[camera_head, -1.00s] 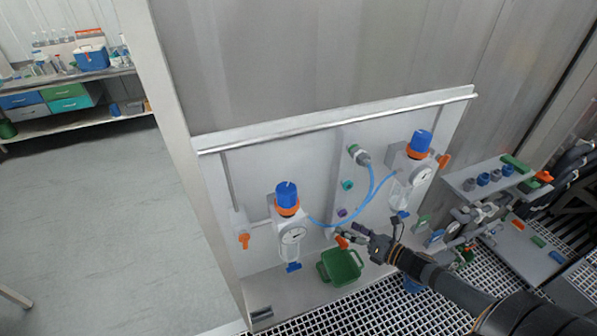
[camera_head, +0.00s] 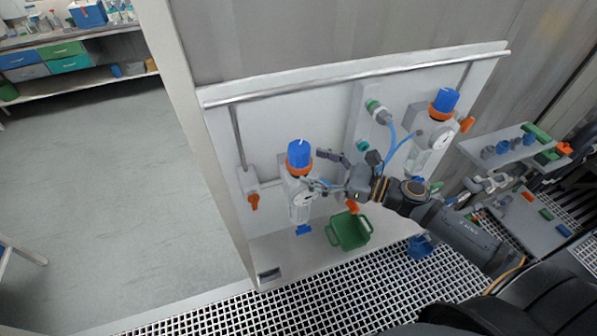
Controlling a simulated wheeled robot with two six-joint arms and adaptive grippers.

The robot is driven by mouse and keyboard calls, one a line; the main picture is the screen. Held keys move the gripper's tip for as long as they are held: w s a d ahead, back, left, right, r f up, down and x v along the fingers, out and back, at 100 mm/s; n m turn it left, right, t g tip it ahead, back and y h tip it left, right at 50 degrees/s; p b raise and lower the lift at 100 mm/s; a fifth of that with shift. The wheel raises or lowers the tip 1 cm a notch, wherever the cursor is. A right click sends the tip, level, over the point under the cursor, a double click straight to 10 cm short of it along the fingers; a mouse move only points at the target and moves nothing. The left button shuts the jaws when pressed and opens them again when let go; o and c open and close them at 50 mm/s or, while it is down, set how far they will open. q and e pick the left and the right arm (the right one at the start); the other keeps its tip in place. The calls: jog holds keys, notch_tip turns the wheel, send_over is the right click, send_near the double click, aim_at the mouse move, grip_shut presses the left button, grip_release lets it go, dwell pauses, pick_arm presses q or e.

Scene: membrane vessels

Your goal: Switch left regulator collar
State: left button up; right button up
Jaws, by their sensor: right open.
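Nothing shows between the fingers. The right regulator (camera_head: 433,140) has a similar blue knob and orange collar. My left gripper is not in view.
A green bin (camera_head: 349,231) stands on the ledge below the gripper. A blue hose (camera_head: 390,150) runs to the right regulator, partly behind my arm. A shelf with fittings (camera_head: 500,152) stands at right.

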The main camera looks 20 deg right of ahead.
aim_at(299, 161)
jog(key=shift+w+a+f+b, duration=0.25)
jog(key=shift+w+a+b, duration=0.3)
jog(key=shift+b, duration=0.7)
jog(key=shift+w+a+r+p, duration=0.3)
jog(key=shift+r+p, duration=0.15)
jog(key=shift+r, duration=0.1)
jog(key=shift+x, duration=1.05)
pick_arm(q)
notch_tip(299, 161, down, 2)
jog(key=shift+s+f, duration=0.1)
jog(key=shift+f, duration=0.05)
pick_arm(e)
jog(key=shift+f, duration=0.2)
